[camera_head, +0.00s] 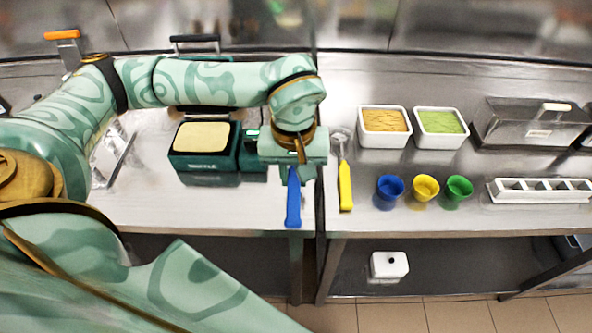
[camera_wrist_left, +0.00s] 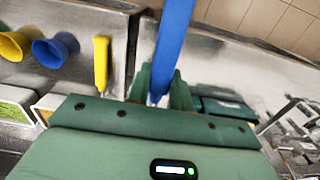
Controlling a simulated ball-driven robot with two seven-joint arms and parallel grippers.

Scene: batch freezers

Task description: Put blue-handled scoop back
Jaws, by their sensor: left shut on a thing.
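The blue-handled scoop (camera_head: 293,203) is held in my left gripper (camera_head: 301,172), which is shut on it. In the head view its blue handle points toward the counter's front edge, and its head is hidden under the gripper. In the left wrist view the blue handle (camera_wrist_left: 176,32) runs up from between the two green fingers (camera_wrist_left: 163,90). A yellow-handled scoop (camera_head: 345,186) lies on the counter just right of it, apart from the gripper. I cannot tell whether the blue scoop touches the counter. My right gripper is not in view.
A dark green machine with a cream top (camera_head: 202,136) stands left of the gripper. To the right are white tubs of orange (camera_head: 384,142) and green (camera_head: 440,144) contents. Blue (camera_head: 389,190), yellow (camera_head: 424,187) and green cups (camera_head: 458,188) stand before them. A narrow gap separates the two counters.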

